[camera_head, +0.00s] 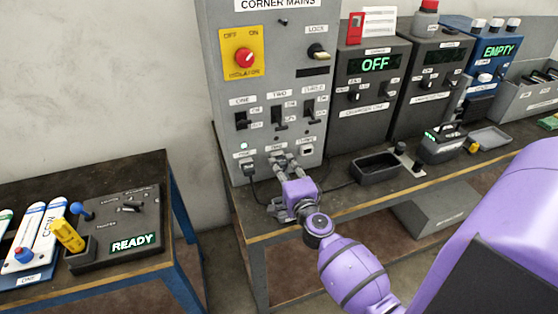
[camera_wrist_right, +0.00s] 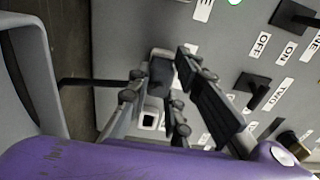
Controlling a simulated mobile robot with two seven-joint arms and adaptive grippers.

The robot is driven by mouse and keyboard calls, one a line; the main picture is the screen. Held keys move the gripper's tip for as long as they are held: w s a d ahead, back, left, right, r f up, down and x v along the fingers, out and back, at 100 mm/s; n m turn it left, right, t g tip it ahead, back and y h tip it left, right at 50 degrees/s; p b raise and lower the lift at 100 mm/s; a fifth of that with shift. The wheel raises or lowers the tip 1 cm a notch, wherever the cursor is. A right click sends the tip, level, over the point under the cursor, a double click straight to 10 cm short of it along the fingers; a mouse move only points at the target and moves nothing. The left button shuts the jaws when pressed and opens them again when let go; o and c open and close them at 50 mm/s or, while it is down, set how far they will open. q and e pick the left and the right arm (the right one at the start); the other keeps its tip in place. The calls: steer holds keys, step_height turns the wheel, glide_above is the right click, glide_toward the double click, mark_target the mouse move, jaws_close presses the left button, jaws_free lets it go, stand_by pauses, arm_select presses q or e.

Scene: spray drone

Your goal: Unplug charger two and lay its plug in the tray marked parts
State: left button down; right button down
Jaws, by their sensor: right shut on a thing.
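The grey corner mains panel (camera_head: 294,85) has switches one, two and three, with sockets below. My right gripper (camera_head: 280,167) is at the middle socket, under switch two (camera_head: 279,118). It is shut on a dark plug (camera_wrist_right: 160,76), mostly hidden in the head view, and a dark cable (camera_wrist_right: 90,82) runs from it in the wrist view. I cannot tell whether the plug is still seated. A dark open tray (camera_head: 376,181) lies on the bench right of the gripper, and a shallow grey tray (camera_head: 491,147) farther right. No parts mark is readable. My left gripper is not in view.
Another plug (camera_head: 247,170) with a black cable is left of my gripper. The charger reading OFF (camera_head: 370,95) and a second charger (camera_head: 431,75) stand behind the trays. A separate table (camera_head: 150,170) at left holds a READY unit (camera_head: 118,240).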

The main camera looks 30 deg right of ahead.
mark_target(285, 166)
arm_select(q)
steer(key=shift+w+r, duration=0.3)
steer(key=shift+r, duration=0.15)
arm_select(e)
steer(key=shift+v, duration=2.7)
steer(key=shift+w, duration=0.1)
